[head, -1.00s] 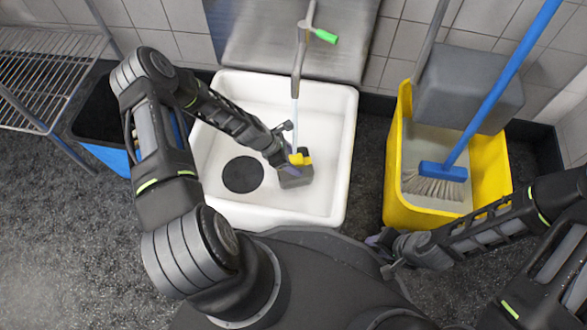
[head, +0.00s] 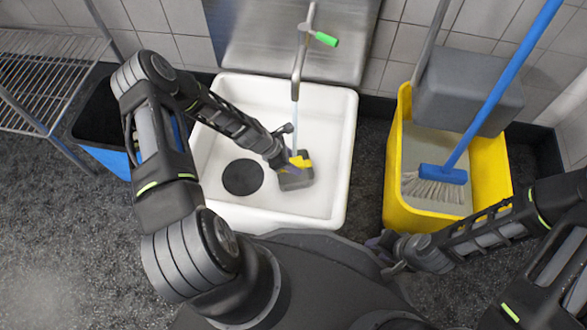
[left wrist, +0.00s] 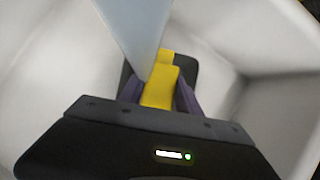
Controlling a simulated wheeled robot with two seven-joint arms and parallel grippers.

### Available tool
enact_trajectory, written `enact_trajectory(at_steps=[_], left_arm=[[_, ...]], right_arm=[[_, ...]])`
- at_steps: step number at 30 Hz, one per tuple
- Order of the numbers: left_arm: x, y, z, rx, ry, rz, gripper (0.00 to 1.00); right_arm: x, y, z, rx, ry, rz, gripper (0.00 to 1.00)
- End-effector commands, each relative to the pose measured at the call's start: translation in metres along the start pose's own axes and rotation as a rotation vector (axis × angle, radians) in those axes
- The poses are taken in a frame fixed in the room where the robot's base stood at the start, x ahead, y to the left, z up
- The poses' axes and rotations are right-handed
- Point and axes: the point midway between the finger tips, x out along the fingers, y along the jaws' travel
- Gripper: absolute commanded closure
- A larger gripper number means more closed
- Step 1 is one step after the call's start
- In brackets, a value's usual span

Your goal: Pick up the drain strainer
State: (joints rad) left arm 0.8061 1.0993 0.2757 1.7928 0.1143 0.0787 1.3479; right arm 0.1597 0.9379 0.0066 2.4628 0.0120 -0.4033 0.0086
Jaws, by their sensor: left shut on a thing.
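The drain strainer, a dark grey block with a yellow grip on top (head: 301,160), is in the right half of the white sink (head: 233,92). My left gripper (head: 291,168) reaches down into the sink at it. In the left wrist view, the purple fingers of this gripper (left wrist: 160,95) are on both sides of the yellow grip (left wrist: 161,88), shut on it. The strainer's underside is hidden, so I cannot tell whether it touches the sink floor. My right gripper (head: 388,256) is empty in front of the yellow bucket; its finger gap is too small to tell.
A stream of water from the tap (head: 296,88) falls onto the strainer. A round black disc or opening (head: 243,177) is in the sink floor, left of the strainer. A yellow mop bucket (head: 400,200) with a blue brush (head: 443,173) stands at right. A wire rack (head: 45,80) is at left.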

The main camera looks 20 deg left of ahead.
Motion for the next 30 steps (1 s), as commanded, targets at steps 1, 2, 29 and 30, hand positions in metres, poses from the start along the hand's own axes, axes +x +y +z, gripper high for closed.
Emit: enact_trajectory(at_steps=[1,2,29,30], left_arm=[[0.0000,-0.0001,0.0000,0.000,0.000,0.000,0.69],[0.0000,-0.0001,0.0000,0.000,0.000,0.000,0.71],[-0.0058,0.0004,0.0035,0.001,0.000,0.001,1.00],[-0.0081,0.0005,0.0049,0.001,0.000,0.001,1.00]], right_arm=[[0.0000,0.0000,0.0000,0.000,0.000,0.000,0.64],[0.0000,0.0000,0.0000,0.000,0.000,0.000,0.64],[-0.0042,-0.0014,0.0001,0.000,-0.001,0.000,0.64],[-0.0059,-0.0020,0.0003,0.000,-0.002,0.000,0.64]])
